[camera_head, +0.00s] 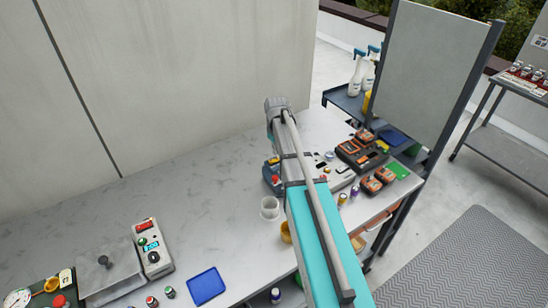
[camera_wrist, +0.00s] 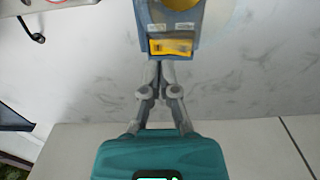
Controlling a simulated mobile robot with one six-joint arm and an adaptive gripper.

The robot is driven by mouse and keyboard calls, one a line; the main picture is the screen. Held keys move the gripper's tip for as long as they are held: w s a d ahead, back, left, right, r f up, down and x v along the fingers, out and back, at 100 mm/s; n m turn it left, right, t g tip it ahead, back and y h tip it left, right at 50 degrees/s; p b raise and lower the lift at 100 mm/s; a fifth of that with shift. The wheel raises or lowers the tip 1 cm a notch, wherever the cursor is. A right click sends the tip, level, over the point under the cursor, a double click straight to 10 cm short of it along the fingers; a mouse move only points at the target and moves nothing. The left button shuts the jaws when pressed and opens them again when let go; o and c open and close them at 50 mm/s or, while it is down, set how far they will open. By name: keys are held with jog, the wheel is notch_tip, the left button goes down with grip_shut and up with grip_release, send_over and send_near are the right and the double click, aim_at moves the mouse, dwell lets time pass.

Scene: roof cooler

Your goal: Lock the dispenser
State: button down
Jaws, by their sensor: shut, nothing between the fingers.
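A blue-grey unit (camera_wrist: 172,28) with a yellow panel and a round yellow part, possibly the dispenser, is at the top of the wrist view, cut off by the frame edge. My gripper (camera_wrist: 162,66) is shut and empty, its fingertips just below the yellow panel (camera_wrist: 171,47); I cannot tell whether they touch. In the head view, what looks like the same blue-grey unit (camera_head: 269,174) sits on the bench, partly hidden behind my arm. No lock is clearly readable.
A white cup (camera_head: 269,208) and an orange cup (camera_head: 286,232) stand close by. Orange battery packs (camera_head: 371,182) are to the right. A control box (camera_head: 152,248) and blue tray (camera_head: 206,286) are left. A wall backs the bench.

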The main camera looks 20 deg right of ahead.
aim_at(276, 159)
jog(key=shift+r+p, duration=1.95)
jog(key=shift+r, duration=0.2)
jog(key=s+a+m, duration=0.1)
jog(key=s+a, duration=0.6)
jog(key=s, duration=0.3)
jog(key=s+a+f+m+b, duration=0.1)
jog(key=s+a, duration=0.6)
jog(key=s, duration=0.3)
jog(key=shift+s+a+f, duration=0.2)
jog(key=shift+s+a, duration=0.15)
jog(key=shift+s, duration=0.05)
jog(key=shift+s, duration=0.15)
